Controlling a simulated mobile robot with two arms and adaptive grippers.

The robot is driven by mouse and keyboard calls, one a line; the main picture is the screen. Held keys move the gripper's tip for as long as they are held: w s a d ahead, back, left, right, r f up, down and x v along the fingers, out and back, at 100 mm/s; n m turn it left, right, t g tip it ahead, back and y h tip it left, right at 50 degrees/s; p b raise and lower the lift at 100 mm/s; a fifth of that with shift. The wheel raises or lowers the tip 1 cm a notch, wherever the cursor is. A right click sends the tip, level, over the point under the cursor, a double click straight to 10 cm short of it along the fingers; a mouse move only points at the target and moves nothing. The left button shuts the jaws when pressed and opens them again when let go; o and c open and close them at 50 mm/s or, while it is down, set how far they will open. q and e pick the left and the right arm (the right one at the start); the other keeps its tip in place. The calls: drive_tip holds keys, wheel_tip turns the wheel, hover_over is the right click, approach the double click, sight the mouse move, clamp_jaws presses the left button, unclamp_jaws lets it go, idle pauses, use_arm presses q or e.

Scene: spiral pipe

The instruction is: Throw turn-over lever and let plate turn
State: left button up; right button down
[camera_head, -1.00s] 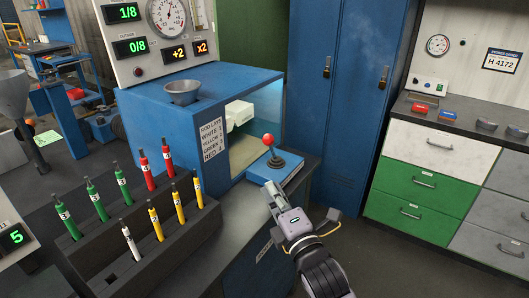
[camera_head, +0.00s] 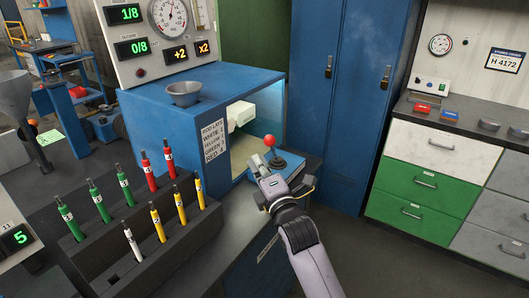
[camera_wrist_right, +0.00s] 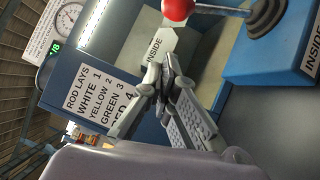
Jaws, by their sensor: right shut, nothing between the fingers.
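My left gripper is not in view.
A black rack (camera_head: 150,245) with several coloured rods stands in front of the machine. A metal funnel (camera_head: 184,92) sits on top of it. Behind the lever is a blue locker (camera_head: 350,100); drawers (camera_head: 420,185) stand at the right. Floor between is clear.

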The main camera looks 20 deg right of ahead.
drive_tip(key=w+d, duration=0.1)
drive_tip(key=w+d+r, duration=0.1)
drive_tip(key=shift+w+d, duration=0.25)
drive_tip(key=shift+w, duration=0.05)
drive_tip(key=shift+p, duration=0.3)
drive_tip(key=w+d+r+m+g+p, duration=0.4)
drive_tip(key=w+d+m+p, duration=0.3)
drive_tip(key=p, duration=0.9)
drive_tip(key=shift+d+g, duration=0.6)
drive_tip(key=shift+d, duration=0.4)
